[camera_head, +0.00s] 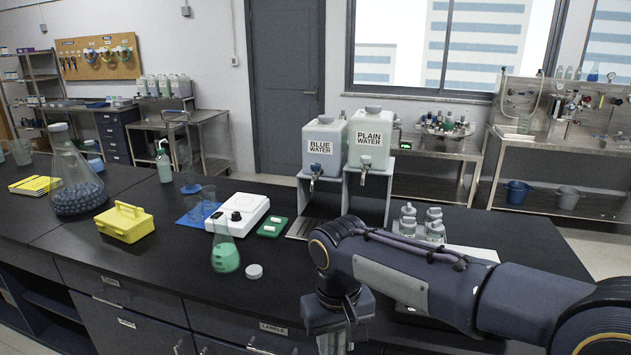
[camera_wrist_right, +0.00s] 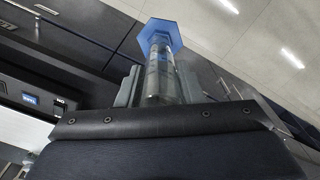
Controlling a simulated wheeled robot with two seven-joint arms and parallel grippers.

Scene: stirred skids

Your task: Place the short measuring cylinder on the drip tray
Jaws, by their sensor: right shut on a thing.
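My right gripper (camera_wrist_right: 160,88) is shut on the short measuring cylinder (camera_wrist_right: 160,72), a clear tube with a blue hexagonal foot, in the right wrist view. The foot sticks out beyond the fingers. In the head view my right gripper (camera_head: 336,335) hangs low at the bottom edge, in front of the bench; the cylinder cannot be made out there. The drip tray (camera_head: 301,230) is a flat grey plate under the blue water dispenser, behind and left of my right wrist, partly hidden by it. My left gripper is not in view.
The blue water (camera_head: 322,143) and plain water (camera_head: 371,137) tanks stand on a grey stand with taps. A flask with green liquid (camera_head: 225,252), a white cap (camera_head: 254,271), a green pad (camera_head: 272,227) and a white stirrer (camera_head: 243,207) lie left. Small bottles (camera_head: 433,226) stand right.

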